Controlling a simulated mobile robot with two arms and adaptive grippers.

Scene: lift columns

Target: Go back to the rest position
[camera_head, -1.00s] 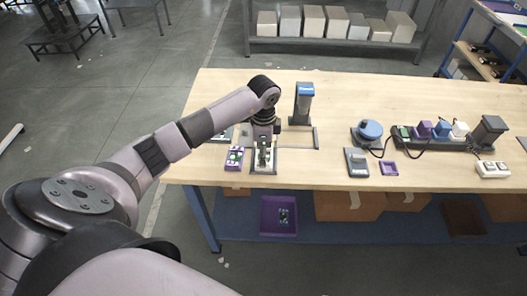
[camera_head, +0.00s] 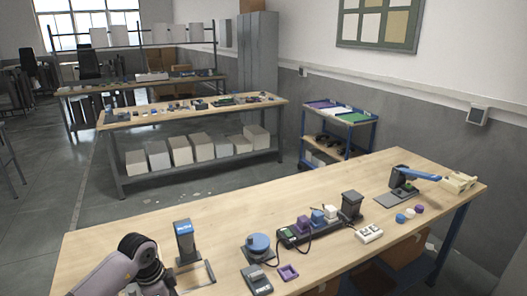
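My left arm's wrist (camera_head: 142,262) shows at the bottom left, over the near workbench (camera_head: 230,222). Its fingers are not visible at the lower picture edge. My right arm and gripper are not in view. A dark upright column with a blue top (camera_head: 184,243) stands on the bench just right of my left wrist, with a gap between them at the top. A thin dark frame (camera_head: 209,270) lies at its foot.
Along the bench stand a blue round device (camera_head: 258,246), a grey meter-like box (camera_head: 256,279), a purple tray (camera_head: 288,272), a black strip with coloured blocks (camera_head: 295,236) and a dark column (camera_head: 352,204). A blue-armed device (camera_head: 405,180) is at the far right. A blue cart (camera_head: 338,132) stands behind.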

